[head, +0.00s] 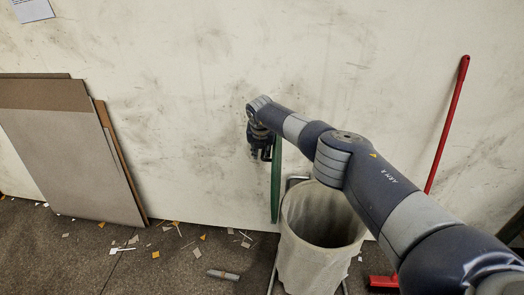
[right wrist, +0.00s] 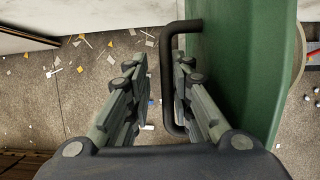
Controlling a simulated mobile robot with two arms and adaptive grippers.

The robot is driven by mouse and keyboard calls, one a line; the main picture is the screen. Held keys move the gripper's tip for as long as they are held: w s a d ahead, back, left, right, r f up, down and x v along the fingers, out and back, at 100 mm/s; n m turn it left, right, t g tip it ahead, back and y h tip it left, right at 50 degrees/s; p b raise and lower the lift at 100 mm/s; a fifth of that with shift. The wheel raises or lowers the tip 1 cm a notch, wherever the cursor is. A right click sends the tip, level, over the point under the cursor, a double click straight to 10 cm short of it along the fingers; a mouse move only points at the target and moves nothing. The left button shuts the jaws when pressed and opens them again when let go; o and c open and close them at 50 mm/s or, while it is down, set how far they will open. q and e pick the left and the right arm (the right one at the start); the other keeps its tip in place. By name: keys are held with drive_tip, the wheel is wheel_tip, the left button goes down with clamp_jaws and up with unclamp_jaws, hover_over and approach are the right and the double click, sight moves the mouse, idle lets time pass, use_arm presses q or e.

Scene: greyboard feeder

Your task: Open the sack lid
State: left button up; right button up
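The green lid (head: 276,180) stands upright, almost edge-on, at the left side of the sack's mouth in the head view. The pale sack (head: 316,258) hangs in a metal frame, its mouth uncovered. My right gripper (head: 260,152) is at the upper part of the lid. In the right wrist view the lid (right wrist: 245,65) fills the right side, with a black bar handle (right wrist: 168,75) on its face. My right gripper's fingers (right wrist: 160,85) are apart, one on each side of the handle bar, with a visible gap on the left. My left gripper is not in view.
Boards (head: 70,135) lean on the wall at the left. A red broom (head: 447,125) leans on the wall at the right. Scraps and a small cylinder (head: 223,275) lie on the dark floor. Floor left of the sack is otherwise free.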

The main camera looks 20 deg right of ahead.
drive_tip(key=shift+s+d+f, duration=0.15)
drive_tip(key=shift+d, duration=0.2)
drive_tip(key=shift+v, duration=1.3)
drive_tip(key=v, duration=0.9)
drive_tip(key=shift+r, duration=0.2)
